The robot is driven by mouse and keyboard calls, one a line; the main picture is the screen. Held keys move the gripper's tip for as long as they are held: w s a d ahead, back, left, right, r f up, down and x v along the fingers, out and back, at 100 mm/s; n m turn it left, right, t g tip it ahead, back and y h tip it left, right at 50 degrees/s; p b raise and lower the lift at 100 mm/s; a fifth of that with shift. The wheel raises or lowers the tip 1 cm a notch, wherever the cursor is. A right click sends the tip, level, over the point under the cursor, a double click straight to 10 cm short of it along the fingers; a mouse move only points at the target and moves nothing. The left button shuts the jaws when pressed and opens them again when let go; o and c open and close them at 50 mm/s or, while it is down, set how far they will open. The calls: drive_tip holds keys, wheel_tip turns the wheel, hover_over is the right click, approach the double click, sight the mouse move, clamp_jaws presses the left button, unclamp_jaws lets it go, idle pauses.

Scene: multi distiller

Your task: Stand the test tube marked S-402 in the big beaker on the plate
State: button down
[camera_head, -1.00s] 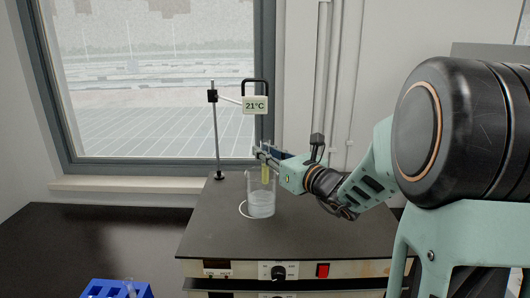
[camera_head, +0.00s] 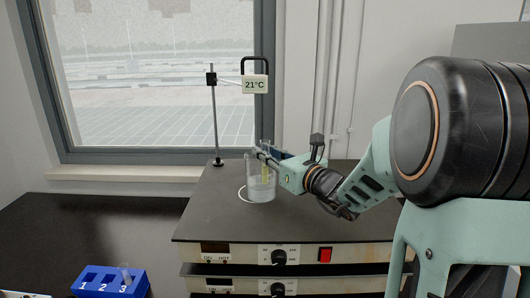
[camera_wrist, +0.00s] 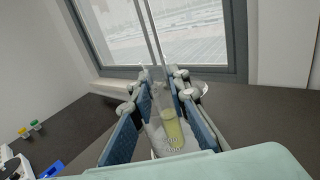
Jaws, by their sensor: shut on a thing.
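My gripper (camera_head: 262,154) is shut on a test tube (camera_head: 266,171) of yellowish liquid. Its mark cannot be read. The big glass beaker (camera_head: 261,187) stands on the dark plate (camera_head: 330,205) and holds some clear liquid. The tube is upright, its lower part inside the beaker, and the fingers are about at rim height. I cannot tell whether the tube touches the beaker's bottom. In the wrist view the tube (camera_wrist: 173,130) sits between the two blue finger pads, with the beaker partly hidden behind it and the fingers.
A stand (camera_head: 215,120) with a 21°C display (camera_head: 255,85) rises behind the beaker. A blue numbered rack (camera_head: 95,282) with a tube (camera_head: 125,273) in it is at the lower left. The plate's front is clear; a window is behind.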

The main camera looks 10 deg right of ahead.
sight(265, 141)
drive_tip(key=c, duration=1.8)
unclamp_jaws()
drive_tip(key=shift+o, duration=0.2)
drive_tip(key=shift+r, duration=0.15)
drive_tip(key=shift+r+p, duration=1.7)
drive_tip(key=shift+r, duration=0.7)
drive_tip(key=v, duration=1.2)
